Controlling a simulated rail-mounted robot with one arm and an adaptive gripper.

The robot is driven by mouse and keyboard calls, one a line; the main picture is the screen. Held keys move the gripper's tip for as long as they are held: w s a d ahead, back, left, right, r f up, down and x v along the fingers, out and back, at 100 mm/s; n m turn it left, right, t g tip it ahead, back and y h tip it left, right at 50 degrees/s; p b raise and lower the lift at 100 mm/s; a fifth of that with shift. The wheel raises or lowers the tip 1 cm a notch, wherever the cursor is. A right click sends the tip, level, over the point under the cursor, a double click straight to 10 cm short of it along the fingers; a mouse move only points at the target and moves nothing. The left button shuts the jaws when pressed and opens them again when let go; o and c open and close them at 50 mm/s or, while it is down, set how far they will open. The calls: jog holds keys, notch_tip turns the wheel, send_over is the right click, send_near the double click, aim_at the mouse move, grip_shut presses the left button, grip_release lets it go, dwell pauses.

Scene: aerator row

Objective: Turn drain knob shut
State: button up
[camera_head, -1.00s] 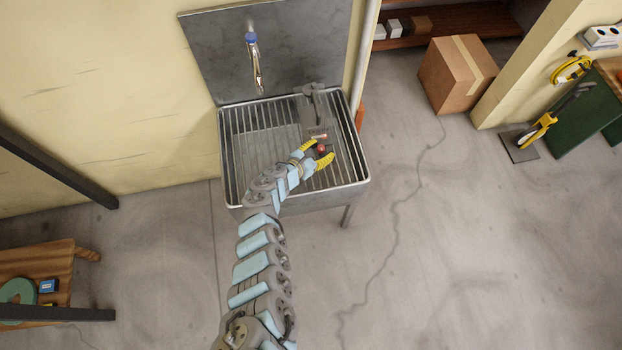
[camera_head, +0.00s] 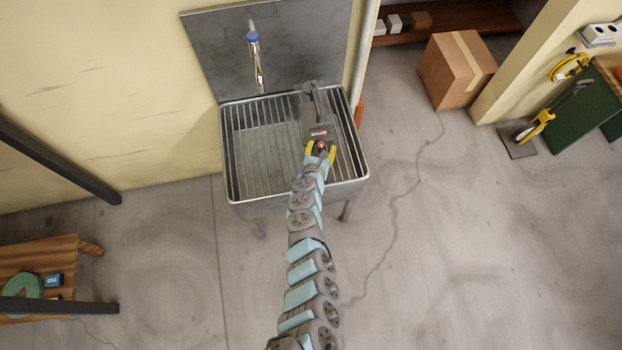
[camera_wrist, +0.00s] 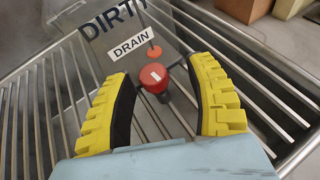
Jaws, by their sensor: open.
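The red drain knob (camera_head: 321,146) sits at the near end of a grey unit (camera_head: 319,131) on the slatted sink rack. In the wrist view my gripper (camera_wrist: 158,70) shows a gap between each finger and the knob. Whether the knob is at finger height I cannot tell.
The metal sink (camera_head: 262,190) stands against the wall, with a tap (camera_head: 255,60) above it. A grey upright part (camera_head: 312,95) rises behind the knob. A cardboard box (camera_head: 458,70) is on the floor to the right. The floor in front is clear.

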jog(key=shift+f+n+y+b, duration=0.15)
jog(key=shift+n+y+b, duration=0.75)
jog(key=shift+n+y, duration=0.3)
jog(key=shift+d+n+y+b, duration=0.25)
jog(key=shift+n+y+b, duration=0.15)
jog(key=shift+y+b, duration=0.3)
jog(key=shift+a+n+y+b, duration=0.1)
jog(key=shift+n+y+b, duration=0.2)
jog(key=shift+y+b, duration=0.1)
jog(key=shift+b, duration=0.35)
jog(key=n+y+b, duration=0.2)
jog(key=b, duration=0.1)
jog(key=shift+n+g+y+b, duration=0.3)
jog(key=shift+n+y+b, duration=0.1)
jog(key=shift+y+b, duration=0.25)
jog(key=n+g+y+b, duration=0.1)
jog(key=b, duration=0.2)
jog(key=shift+w+n+y, duration=0.1)
jog(key=shift+n+y, duration=0.15)
jog(key=shift+n, duration=0.05)
